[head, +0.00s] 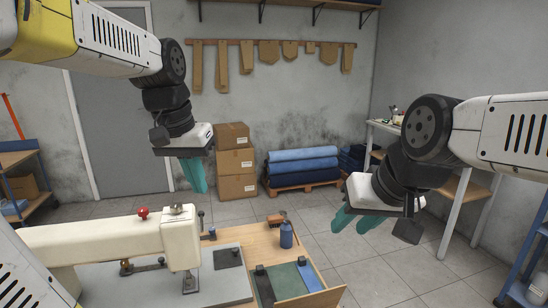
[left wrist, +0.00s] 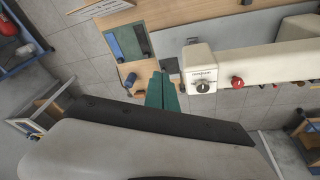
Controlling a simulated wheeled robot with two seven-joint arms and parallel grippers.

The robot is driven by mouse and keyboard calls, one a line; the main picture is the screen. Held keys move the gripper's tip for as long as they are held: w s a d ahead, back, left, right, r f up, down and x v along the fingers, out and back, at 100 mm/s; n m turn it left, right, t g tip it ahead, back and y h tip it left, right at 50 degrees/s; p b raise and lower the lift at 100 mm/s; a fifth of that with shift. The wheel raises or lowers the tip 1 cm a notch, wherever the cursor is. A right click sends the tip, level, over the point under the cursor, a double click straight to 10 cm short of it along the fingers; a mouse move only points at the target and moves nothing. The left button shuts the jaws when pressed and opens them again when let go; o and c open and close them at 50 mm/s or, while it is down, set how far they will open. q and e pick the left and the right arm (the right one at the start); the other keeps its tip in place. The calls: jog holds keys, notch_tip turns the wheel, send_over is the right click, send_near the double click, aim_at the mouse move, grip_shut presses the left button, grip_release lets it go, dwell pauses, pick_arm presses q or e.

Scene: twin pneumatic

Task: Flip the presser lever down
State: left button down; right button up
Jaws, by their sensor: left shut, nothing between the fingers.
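A cream sewing machine (head: 110,238) stands at the lower left in the head view, with a red knob (head: 143,213) and a grey dial on top. It also shows at the right in the left wrist view (left wrist: 255,67). A small dark upright piece (head: 201,219) shows beside the machine head's right side; I cannot tell whether it is the presser lever. My left gripper (head: 195,184) is shut and empty, above and behind the machine head; its teal fingers also show in the left wrist view (left wrist: 162,92). My right gripper (head: 357,221) is open and empty, far to the right.
Cardboard boxes (head: 236,160) and fabric rolls (head: 302,167) are by the back wall.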

pick_arm(q)
jog(key=s+d+f+n+t+h, duration=0.1)
jog(key=s+d+f+n+t, duration=0.2)
jog(key=s, duration=0.6)
jog(key=w+a+f+m+g+y, duration=0.1)
jog(key=w+m+g+y, duration=0.15)
jog(key=w+m, duration=0.75)
jog(key=w+f+m+g+y, duration=0.25)
jog(key=w+m, duration=0.25)
jog(key=w, duration=1)
send_near(202, 222)
notch_tip(202, 222, down, 5)
jog(key=w+d, duration=0.2)
jog(key=w, duration=0.1)
jog(key=shift+s+a+f, duration=0.15)
jog(key=shift+a+f, duration=0.2)
jog(key=shift+a, duration=0.45)
jog(key=shift+s+a+f, duration=0.15)
jog(key=shift+a+f, duration=0.25)
jog(key=shift+a, duration=0.35)
